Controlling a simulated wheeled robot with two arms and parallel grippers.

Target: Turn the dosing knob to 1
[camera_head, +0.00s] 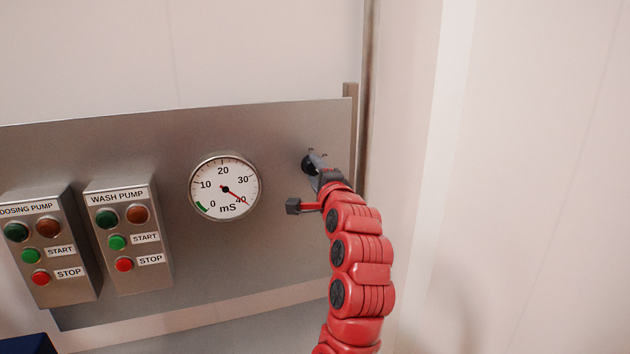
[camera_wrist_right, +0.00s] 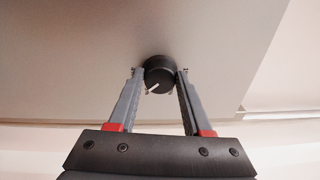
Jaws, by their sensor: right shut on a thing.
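The dosing knob (camera_head: 307,164) is a small black round knob on the right part of the steel panel in the head view. It also shows in the right wrist view (camera_wrist_right: 159,72), with a white pointer line slanting toward the lower left of its face. My right gripper (camera_head: 314,160) is shut on the knob, with one finger at each side of it. Its fingers also show in the right wrist view (camera_wrist_right: 160,78). In the head view the arm hides part of the knob, and I cannot read any scale marks around it. My left gripper is not in view.
The steel panel (camera_head: 150,150) carries a round mS gauge (camera_head: 223,187) with its red needle near 40. The wash pump box (camera_head: 128,240) and dosing pump box (camera_head: 50,245) stand out at the left. A vertical post (camera_head: 350,95) is close to the panel's right edge.

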